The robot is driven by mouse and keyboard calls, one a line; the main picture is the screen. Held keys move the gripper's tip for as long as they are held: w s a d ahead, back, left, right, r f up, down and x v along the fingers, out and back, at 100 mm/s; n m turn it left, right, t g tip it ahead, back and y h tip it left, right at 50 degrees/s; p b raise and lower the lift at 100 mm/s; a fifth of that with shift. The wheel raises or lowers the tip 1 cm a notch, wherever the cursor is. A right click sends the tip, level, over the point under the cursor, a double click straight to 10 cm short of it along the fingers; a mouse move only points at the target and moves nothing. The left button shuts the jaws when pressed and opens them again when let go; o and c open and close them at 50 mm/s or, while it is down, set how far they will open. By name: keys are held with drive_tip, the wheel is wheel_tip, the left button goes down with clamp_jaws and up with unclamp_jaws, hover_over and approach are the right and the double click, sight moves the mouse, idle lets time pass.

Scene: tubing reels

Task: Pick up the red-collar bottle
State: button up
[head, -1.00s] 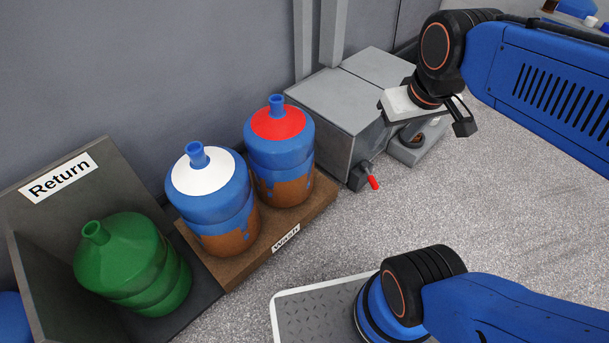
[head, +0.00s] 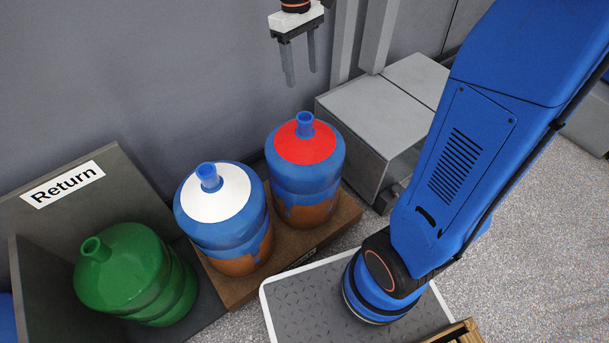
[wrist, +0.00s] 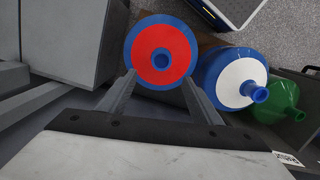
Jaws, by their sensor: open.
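The red-collar bottle (head: 305,180) is blue with a red top and a brown lower part, and stands upright on the brown Wash board (head: 331,223). My gripper (head: 301,78) is open and empty, pointing down, and appears above the bottle in the head view. In the wrist view, the red collar (wrist: 161,67) and blue neck show beyond the two fingers (wrist: 160,92), seen nearly from above. The fingers look apart from the bottle. The bottle's lower sides are hidden in the wrist view.
A white-collar blue bottle (head: 222,214) stands close to the left. A green bottle (head: 135,272) stands by the Return panel (head: 62,185). A grey metal box (head: 365,120) is just right of the red-collar bottle. The grey wall (head: 150,70) is close behind.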

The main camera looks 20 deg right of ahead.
sight(304, 116)
drive_tip(key=f, duration=1.2)
drive_tip(key=shift+s+d+f, duration=0.15)
drive_tip(key=shift+s+f, duration=0.3)
drive_tip(key=shift+f, duration=1.1)
drive_tip(key=shift+s+f, duration=0.25)
drive_tip(key=shift+f, duration=1.05)
clamp_jaws()
